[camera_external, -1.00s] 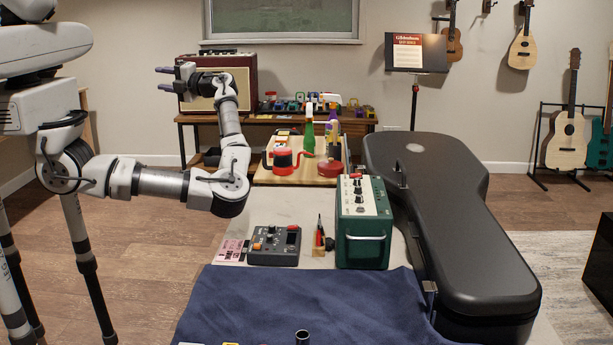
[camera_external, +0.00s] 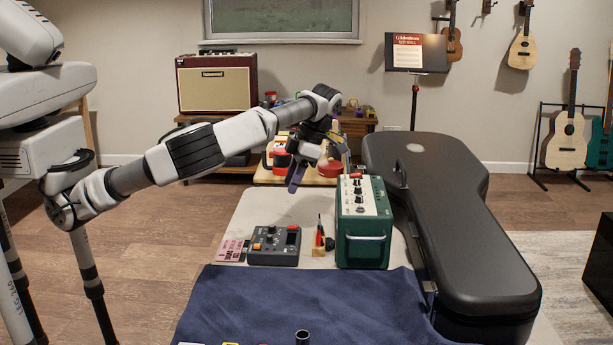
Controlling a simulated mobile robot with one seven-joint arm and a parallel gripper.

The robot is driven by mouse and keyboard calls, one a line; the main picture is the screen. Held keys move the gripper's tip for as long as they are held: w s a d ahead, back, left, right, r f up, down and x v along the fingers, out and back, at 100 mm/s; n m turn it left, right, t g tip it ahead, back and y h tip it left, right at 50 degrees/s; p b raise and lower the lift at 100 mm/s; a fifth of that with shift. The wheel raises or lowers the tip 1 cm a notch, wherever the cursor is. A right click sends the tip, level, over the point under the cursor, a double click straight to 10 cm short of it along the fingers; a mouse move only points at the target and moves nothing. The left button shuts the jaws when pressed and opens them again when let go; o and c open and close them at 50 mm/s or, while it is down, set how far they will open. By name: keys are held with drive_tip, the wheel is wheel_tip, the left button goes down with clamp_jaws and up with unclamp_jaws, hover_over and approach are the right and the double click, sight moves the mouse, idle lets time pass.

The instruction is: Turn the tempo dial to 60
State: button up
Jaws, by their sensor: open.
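A dark grey control box (camera_external: 274,245) with orange buttons and small controls lies flat on the bench. A green box (camera_external: 363,222) with a cream panel carrying a column of black knobs (camera_external: 359,197) stands to its right. I cannot read any label or scale, so I cannot tell which control is the tempo dial or where it points. My gripper (camera_external: 318,172) is open, angled downward with dark purple fingers, above the bench behind the grey box and left of the green box's back. It appears empty and apart from both boxes.
A black guitar case (camera_external: 455,225) lies along the right side. A blue cloth (camera_external: 300,305) covers the front of the bench. A pink card (camera_external: 231,250) lies left of the grey box. A small wooden holder with tools (camera_external: 320,241) stands between the boxes. Bottles behind are partly hidden by my arm.

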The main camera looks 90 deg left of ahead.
sight(273, 226)
drive_tip(key=x, duration=1.2)
drive_tip(key=shift+s+a, duration=0.1)
drive_tip(key=shift+s, duration=0.05)
clamp_jaws()
